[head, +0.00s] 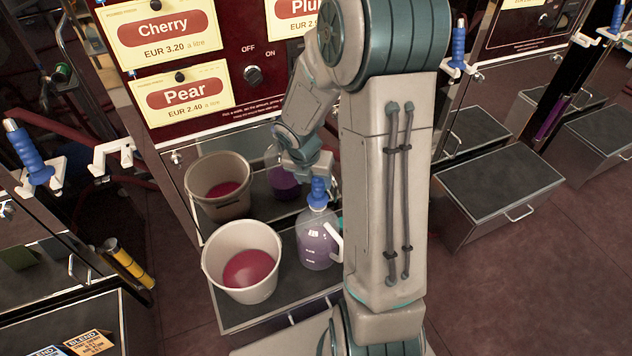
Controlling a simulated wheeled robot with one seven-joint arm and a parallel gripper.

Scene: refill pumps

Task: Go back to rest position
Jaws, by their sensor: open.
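My gripper (314,176) is open, just above and behind a blue nozzle or cap (319,192). The blue part stands upright at the mouth of a clear jug (318,240) with a white handle and pale purple contents. Whether the fingers touch the blue part I cannot tell. The jug stands on the pump's dark shelf (240,318). A white bucket (214,262) with pink-red liquid stands left of it. My arm hides the area right of the jug.
The pump panel has Cherry (163,30) and Pear (185,95) labels and an OFF/ON knob (253,75). The steel behind the shelf appears to mirror the bucket and jug. A blue-handled nozzle (30,155) hangs at left. Open floor (530,290) lies at right.

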